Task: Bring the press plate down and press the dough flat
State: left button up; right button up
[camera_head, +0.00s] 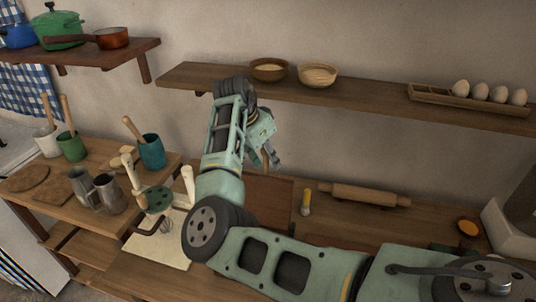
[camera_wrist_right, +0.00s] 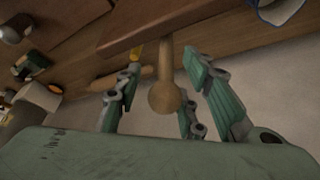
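A brown wooden press plate (camera_head: 268,197) stands at the back of the counter, partly behind my right arm. In the right wrist view it shows as a wooden slab (camera_wrist_right: 150,22) with a wooden handle (camera_wrist_right: 165,90) ending in a round knob. My right gripper (camera_head: 268,152) is above the plate in the head view. In the wrist view its fingers (camera_wrist_right: 165,95) are apart, with the handle between them and visible gaps on both sides. I cannot make out any dough; the press's lower part is hidden by my arm. My left gripper is not in view.
A rolling pin (camera_head: 364,194) and a yellow-handled tool (camera_head: 306,202) lie right of the press. A shelf (camera_head: 380,97) with bowls and an egg tray (camera_head: 470,100) runs above.

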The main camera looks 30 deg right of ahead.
jog(key=shift+f, duration=0.1)
jog(key=shift+c, duration=0.2)
grip_shut()
